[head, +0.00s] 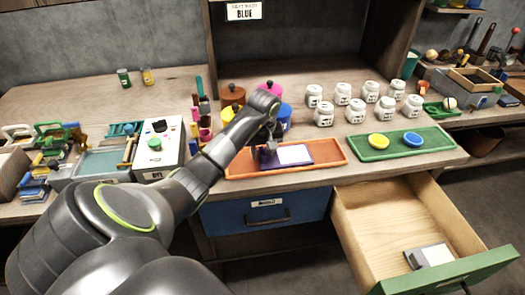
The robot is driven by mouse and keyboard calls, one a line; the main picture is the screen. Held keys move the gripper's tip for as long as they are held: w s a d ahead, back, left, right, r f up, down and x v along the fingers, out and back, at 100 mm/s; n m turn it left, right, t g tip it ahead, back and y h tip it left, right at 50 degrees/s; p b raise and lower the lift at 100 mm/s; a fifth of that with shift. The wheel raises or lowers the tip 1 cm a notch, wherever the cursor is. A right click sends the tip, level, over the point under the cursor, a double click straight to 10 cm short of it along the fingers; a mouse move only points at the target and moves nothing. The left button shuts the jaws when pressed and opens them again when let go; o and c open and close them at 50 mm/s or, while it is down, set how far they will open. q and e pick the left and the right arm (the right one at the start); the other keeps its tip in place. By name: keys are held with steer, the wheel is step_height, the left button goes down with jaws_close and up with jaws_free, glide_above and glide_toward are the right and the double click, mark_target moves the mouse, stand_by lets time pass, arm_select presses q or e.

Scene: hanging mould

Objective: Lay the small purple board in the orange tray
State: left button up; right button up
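The small purple board (286,164) has a white face on its upper side. It lies flat at the orange tray (240,168), within the tray's outline as seen from here. I cannot tell whether it rests on the tray floor or is just above it. My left gripper (268,150) points down at the board's left end, with its fingertips at or touching the board. The fingers are small and dark, so I cannot tell whether they grip it. My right gripper is not in view.
A green tray (428,147) with a yellow and a blue disc is to the right. White jars (325,116) and colourful pots (232,95) stand behind. A switch box (172,158) is left. An open drawer (365,215) juts out below, holding a grey-white block (430,256).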

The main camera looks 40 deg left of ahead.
arm_select(q)
steer(key=r, duration=0.5)
steer(key=shift+s+d+r+p, duration=0.2)
steer(key=shift+d+r+p, duration=0.05)
steer(key=shift+r+p, duration=0.1)
step_height(320, 180, up, 12)
steer(key=s+d+p, duration=0.1)
steer(key=p, duration=1.1)
steer(key=shift+d+f+p, duration=0.2)
steer(key=shift+f+p, duration=0.05)
steer(key=shift+p, duration=0.1)
steer(key=shift+s, duration=0.1)
